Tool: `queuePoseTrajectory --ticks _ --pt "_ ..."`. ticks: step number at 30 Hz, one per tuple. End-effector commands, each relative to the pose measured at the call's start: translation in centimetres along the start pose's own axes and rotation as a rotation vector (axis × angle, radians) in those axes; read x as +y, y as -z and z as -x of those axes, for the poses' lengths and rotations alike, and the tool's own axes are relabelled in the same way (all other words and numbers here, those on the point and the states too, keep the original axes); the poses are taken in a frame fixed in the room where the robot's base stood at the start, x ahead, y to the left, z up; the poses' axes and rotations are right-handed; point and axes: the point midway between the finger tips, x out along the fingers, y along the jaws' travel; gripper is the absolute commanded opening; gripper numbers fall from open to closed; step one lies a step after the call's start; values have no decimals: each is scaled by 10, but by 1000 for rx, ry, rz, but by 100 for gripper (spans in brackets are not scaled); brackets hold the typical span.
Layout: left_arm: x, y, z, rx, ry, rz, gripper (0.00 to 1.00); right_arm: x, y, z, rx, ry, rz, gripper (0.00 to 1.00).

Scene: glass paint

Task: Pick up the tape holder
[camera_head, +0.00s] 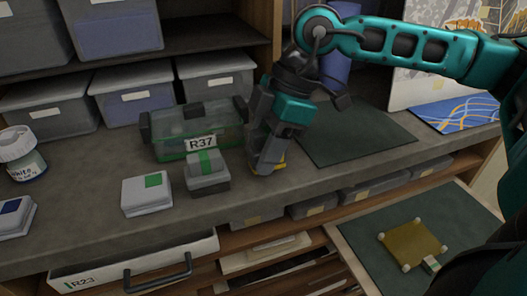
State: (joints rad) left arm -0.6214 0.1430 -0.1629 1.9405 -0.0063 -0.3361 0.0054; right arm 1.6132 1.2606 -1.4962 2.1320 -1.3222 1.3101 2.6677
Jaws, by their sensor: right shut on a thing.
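My right gripper (264,160) points down at the grey counter, just right of the clear green-tinted box labelled R37. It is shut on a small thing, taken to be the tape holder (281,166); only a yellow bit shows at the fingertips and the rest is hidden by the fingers. The held thing is at or just above the counter top; I cannot tell which. My left gripper is not in view.
The R37 box (176,148) and a grey box with a green stripe (207,176) stand close left of the gripper. A white box (147,194) and a jar (20,152) lie farther left. A dark mat (350,135) to the right is clear. An R23 drawer (95,282) is below.

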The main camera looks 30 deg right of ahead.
Motion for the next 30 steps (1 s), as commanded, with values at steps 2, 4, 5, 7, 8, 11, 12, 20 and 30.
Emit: queuePoseTrajectory --ticks 2,4,5,7,8,11,12,20,30 --pt "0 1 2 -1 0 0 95 0 6 12 2 -3 1 11" --pt "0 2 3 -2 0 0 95 1 11 25 3 -4 2 11" --pt "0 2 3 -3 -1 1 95 1 14 31 4 -5 3 11" --pt "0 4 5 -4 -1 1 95 1 21 49 4 -5 4 11" --pt "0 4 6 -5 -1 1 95 1 25 57 4 -5 4 11" --pt "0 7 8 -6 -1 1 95 1 37 86 4 -6 5 11" --pt "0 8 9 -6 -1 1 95 0 41 97 4 -4 4 11" --pt "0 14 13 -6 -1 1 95 0 64 152 3 -2 3 11" --pt "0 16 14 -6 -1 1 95 0 73 174 1 1 1 11"
